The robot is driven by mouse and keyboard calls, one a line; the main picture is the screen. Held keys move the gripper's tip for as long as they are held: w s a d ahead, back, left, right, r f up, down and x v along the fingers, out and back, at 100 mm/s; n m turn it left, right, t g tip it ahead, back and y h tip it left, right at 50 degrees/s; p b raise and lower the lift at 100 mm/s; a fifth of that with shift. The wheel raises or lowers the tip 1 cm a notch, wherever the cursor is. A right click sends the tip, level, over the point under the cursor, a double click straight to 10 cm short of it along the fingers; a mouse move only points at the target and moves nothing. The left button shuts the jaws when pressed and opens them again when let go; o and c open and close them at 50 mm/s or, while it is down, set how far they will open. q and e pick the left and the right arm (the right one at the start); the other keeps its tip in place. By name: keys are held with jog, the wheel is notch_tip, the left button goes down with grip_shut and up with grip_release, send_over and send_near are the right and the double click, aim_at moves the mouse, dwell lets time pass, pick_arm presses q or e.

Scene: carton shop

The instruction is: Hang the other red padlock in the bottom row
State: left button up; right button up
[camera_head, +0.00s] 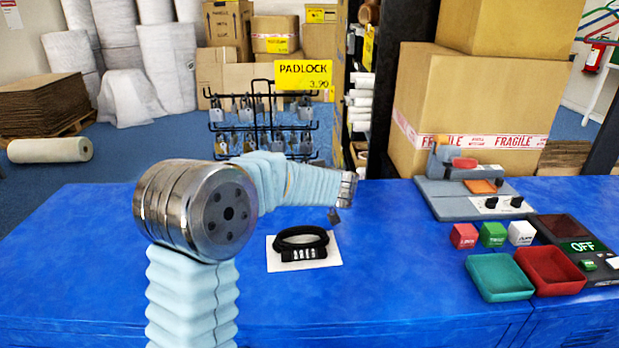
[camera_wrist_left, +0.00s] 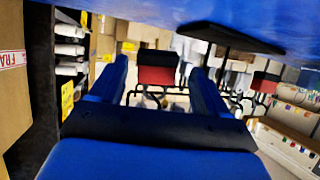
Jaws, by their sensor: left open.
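I cannot pick out a red padlock in the head view. In the left wrist view, which looks upside down, a red-and-black block (camera_wrist_left: 156,76), seemingly a red padlock, shows between and beyond the fingers. A second red-and-black block (camera_wrist_left: 265,84) is at the right. My left gripper (camera_wrist_left: 160,85) is open and points towards the rack hooks; nothing visibly touches its fingers. The head view shows my left arm reaching right, its gripper unclear. My right gripper is out of view.
A yellow PADLOCK sign (camera_head: 303,75) tops the rack. A grey device (camera_head: 470,190), coloured cubes, a green tray (camera_head: 499,277) and a red tray (camera_head: 551,271) are at right. Large cartons (camera_head: 468,110) stand behind.

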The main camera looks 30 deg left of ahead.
pick_arm(q)
jog(key=v, duration=1.3)
jog(key=shift+s+d, duration=0.2)
jog(key=shift+d, duration=0.15)
